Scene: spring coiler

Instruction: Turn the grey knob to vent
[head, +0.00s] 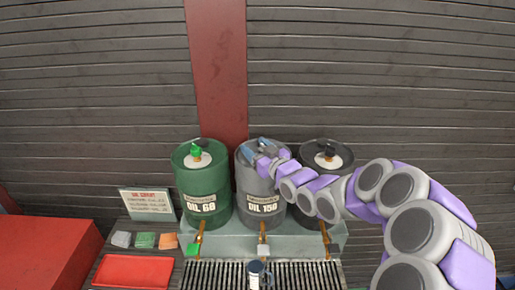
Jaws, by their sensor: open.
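The grey drum (262,188), labelled OIL 150, stands in the middle of a row of three. My gripper (256,149) is over the top of this drum, with its blue fingers apart and the arm reaching in from the right. The grey knob on the drum's lid cannot be made out; the gripper covers that area. I cannot tell whether the fingers touch the knob or how it is turned.
Taps hang below. A mug (257,274) sits on the grate. A red tray (133,270) lies left.

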